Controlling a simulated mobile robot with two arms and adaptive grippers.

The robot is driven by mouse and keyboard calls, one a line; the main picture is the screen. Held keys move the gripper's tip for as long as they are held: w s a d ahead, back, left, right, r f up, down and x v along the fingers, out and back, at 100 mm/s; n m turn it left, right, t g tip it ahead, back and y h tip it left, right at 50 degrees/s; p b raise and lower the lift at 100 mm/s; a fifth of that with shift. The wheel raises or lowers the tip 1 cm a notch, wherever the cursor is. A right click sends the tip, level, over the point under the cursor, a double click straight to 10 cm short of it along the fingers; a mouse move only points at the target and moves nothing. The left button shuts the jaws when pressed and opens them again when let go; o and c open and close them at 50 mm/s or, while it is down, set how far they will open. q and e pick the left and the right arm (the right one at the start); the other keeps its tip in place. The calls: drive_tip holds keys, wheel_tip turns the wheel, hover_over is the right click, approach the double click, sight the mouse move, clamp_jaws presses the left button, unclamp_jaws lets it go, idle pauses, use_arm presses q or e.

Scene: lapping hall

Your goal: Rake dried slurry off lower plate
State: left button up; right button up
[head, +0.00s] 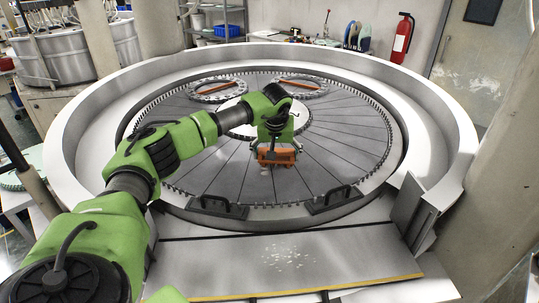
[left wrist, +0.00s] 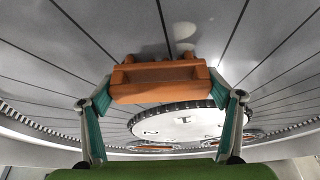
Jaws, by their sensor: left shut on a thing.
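The lower plate (head: 335,150) is a large grey disc with radial grooves and a toothed rim, inside a wide white ring wall. My left gripper (head: 276,152) is over the near middle part of the plate, shut on an orange block-like rake (head: 277,160). In the left wrist view the rake (left wrist: 160,82) sits level between the two fingertips (left wrist: 163,88). Its working edge is turned away, and I cannot tell whether it touches the plate. A pale slurry patch (left wrist: 184,31) lies on the plate close to the rake. My right gripper is not in view.
White flakes (head: 287,256) lie on the grey front tray (head: 200,262), which has a yellow edge. Toothed carriers with orange bars (head: 217,90) (head: 297,84) lie on the far plate. A red extinguisher (head: 402,40) hangs behind.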

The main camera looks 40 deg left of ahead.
sight(288, 150)
use_arm(q)
drive_tip(key=shift+w+d, duration=1.3)
drive_tip(key=shift+d, duration=0.05)
drive_tip(key=shift+a+r, duration=0.1)
drive_tip(key=shift+r+p, duration=0.55)
drive_tip(key=shift+r, duration=0.1)
wheel_tip(288, 150, up, 3)
drive_tip(key=shift+f+p, duration=0.2)
drive_tip(key=shift+p, duration=0.45)
drive_tip(key=shift+r, duration=0.9)
drive_tip(key=shift+r, duration=0.1)
drive_tip(key=shift+r, duration=1.45)
